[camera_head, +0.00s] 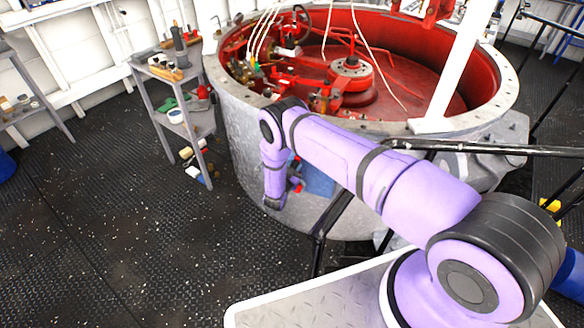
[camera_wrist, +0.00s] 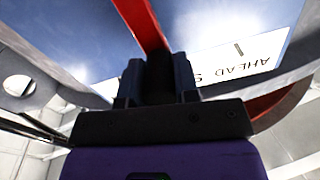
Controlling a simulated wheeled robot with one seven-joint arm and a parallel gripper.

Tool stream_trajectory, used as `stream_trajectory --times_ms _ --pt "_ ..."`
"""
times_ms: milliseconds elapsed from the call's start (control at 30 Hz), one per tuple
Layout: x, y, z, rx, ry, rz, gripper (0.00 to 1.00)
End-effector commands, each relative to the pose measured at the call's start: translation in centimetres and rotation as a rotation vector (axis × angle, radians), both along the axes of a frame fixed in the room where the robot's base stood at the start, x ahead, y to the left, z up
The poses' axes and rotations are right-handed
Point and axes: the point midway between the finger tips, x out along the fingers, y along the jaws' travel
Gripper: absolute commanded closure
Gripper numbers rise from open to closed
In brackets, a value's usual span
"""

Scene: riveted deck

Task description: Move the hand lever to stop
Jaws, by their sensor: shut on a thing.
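The hand lever (camera_wrist: 143,24) is a red bar with a dark grip at its near end, seen in the wrist view. My gripper (camera_wrist: 157,78) is shut on that dark grip, one finger on each side. A white label plate (camera_wrist: 236,60) lies right of the lever, reading "AHEAD" upside down, with a further letter that looks like an S. The lever stands left of the readable lettering; the rest of the plate is hidden behind my gripper.
A large grey drum (camera_head: 232,130) with a red interior stands behind my arm. A grey shelf stand (camera_head: 152,72) with tools is at its left. Dark railings (camera_head: 330,222) run close to my arm. The floor at left (camera_head: 90,220) is clear.

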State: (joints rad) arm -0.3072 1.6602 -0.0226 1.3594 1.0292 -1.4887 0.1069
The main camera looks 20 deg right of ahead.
Motion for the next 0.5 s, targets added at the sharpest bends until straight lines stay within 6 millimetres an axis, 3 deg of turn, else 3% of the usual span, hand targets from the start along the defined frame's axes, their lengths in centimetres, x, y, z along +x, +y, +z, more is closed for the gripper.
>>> stream_trajectory --times_ms 100,133,200,500 --pt "-0.21 -0.19 -0.14 -0.004 0.005 -0.004 1.0" --pt "-0.2 -0.19 -0.15 -0.004 0.005 -0.004 0.64" --pt "-0.19 -0.17 -0.14 -0.004 0.004 -0.003 0.48" --pt "-0.15 0.01 -0.08 -0.003 0.003 -0.001 0.46"
